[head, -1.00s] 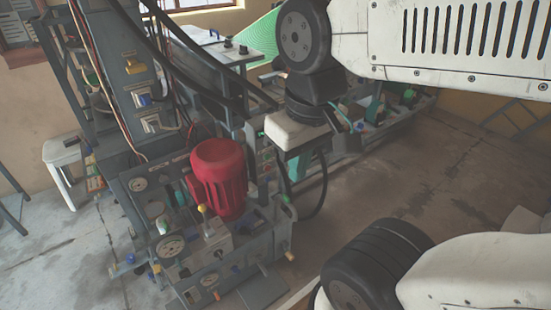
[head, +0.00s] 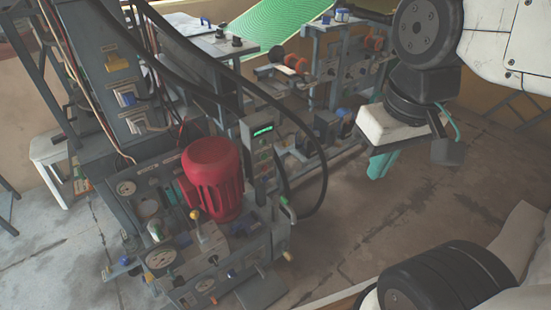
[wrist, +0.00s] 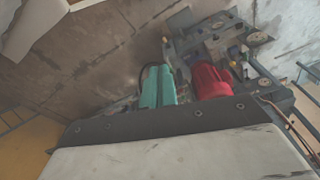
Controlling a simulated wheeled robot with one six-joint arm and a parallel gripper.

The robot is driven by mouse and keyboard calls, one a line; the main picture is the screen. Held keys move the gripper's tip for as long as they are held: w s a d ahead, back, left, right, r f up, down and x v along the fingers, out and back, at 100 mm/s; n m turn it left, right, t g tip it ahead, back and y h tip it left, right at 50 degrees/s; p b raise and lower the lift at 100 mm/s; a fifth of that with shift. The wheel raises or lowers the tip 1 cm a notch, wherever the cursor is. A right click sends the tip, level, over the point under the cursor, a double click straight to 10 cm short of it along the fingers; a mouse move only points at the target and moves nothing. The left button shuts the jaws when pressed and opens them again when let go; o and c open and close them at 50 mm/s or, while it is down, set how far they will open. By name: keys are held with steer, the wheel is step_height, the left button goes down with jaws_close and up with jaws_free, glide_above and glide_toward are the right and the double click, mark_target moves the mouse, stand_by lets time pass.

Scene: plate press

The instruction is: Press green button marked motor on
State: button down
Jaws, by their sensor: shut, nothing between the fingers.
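A narrow upright control box (head: 258,165) with a lit green display (head: 263,131) stands just right of the red motor (head: 213,175) on the press. Small buttons sit in a column below the display, but their colours and labels are too small to read, so I cannot tell which is marked motor on. My gripper (head: 379,165), with teal fingers, is right of the control box in the head view, pointing down and apart from it. In the wrist view the gripper (wrist: 158,88) is shut and empty, with the red motor (wrist: 210,82) to its right.
A black hose (head: 322,185) loops out right of the control box. Gauges and levers crowd the press panel (head: 175,270) below the motor. Another bench with fittings (head: 345,75) stands behind. The concrete floor (head: 400,215) below my gripper is clear.

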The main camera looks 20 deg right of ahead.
mark_target(265, 155)
steer(key=w+d+f+m+t, duration=0.25)
steer(key=w+f, duration=0.25)
steer(key=w, duration=0.7)
steer(key=w+d+f+m+t, duration=0.1)
steer(key=w+f+m+t, duration=0.15)
steer(key=w+f, duration=0.65)
steer(key=w+d+f+m+t, duration=0.1)
steer(key=w+f+t, duration=0.15)
steer(key=w, duration=1.25)
steer(key=w+a+f+m+t+y, duration=0.1)
steer(key=w+f+m+t+y, duration=0.15)
steer(key=f, duration=0.45)
steer(key=w+a+f+m+t+y, duration=0.1)
steer(key=w+f+t, duration=0.15)
steer(key=f, duration=0.45)
steer(key=s+a+f+m+t+y, duration=0.1)
steer(key=s+f+m+t+y, duration=0.1)
steer(key=s+f+m, duration=0.3)
step_height(265, 155, down, 5)
steer(key=shift+s+r+t, duration=0.2)
steer(key=shift+s+t, duration=0.15)
steer(key=shift+t, duration=0.3)
steer(key=shift+a, duration=0.1)
steer(key=x, duration=1.4)
